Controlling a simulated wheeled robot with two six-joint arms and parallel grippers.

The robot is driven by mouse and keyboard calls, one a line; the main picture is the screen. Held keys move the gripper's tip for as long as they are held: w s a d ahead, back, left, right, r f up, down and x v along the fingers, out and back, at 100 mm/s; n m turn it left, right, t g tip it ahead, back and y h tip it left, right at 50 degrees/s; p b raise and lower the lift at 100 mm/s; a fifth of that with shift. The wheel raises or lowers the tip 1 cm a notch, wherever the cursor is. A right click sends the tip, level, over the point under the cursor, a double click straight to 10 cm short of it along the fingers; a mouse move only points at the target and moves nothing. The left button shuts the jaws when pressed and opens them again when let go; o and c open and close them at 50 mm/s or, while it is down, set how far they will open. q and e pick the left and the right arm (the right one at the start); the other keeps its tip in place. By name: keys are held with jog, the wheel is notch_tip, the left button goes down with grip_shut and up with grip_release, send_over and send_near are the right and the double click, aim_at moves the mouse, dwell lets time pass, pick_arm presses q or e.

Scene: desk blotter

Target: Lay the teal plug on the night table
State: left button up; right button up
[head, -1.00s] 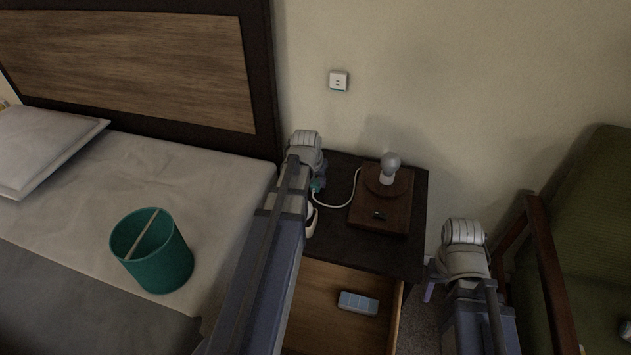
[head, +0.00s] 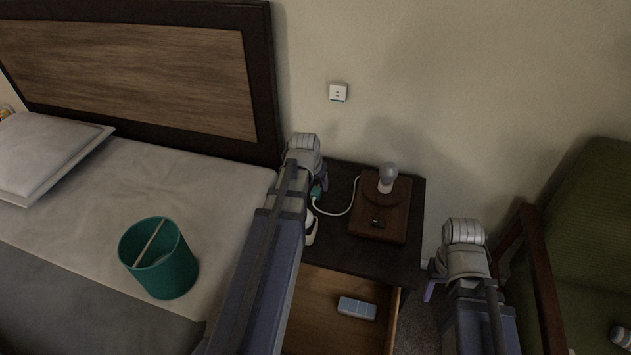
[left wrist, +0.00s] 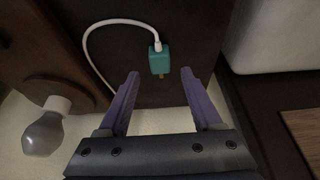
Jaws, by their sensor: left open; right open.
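The teal plug (head: 316,192) is a small block on a white cord at the left part of the dark night table (head: 343,265). In the left wrist view the plug (left wrist: 159,60) appears to lie on the dark tabletop, its cord curving away to the left. My left gripper (head: 323,178) is open, and its purple fingertips (left wrist: 160,73) sit either side of the plug's near end, with visible gaps. My right gripper (head: 429,290) is open and empty, right of the night table, its fingers partly hidden by its wrist.
A lamp with a bulb (head: 387,174) stands on a wooden base (head: 380,212) on the table. A white object (head: 311,228) is partly hidden by my left arm. The drawer (head: 325,290) is open below, holding a pale box (head: 357,307). A wall socket (head: 338,93) is above.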

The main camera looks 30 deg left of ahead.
pick_arm(q)
jog(key=p+v, duration=0.6)
jog(key=v, duration=0.2)
jog(key=shift+s, duration=0.1)
jog(key=s+d+m+g, duration=0.1)
jog(key=s+d, duration=0.3)
jog(key=d, duration=0.5)
jog(key=s+d+m+g, duration=0.2)
jog(key=s+d+m, duration=0.1)
jog(key=d, duration=0.7)
jog(key=s+d+f+m+g, duration=0.1)
jog(key=s+d, duration=0.4)
jog(key=d, duration=0.5)
jog(key=shift+s+d+m, duration=0.2)
jog(key=shift+s+m, duration=0.1)
jog(key=shift+m, duration=0.4)
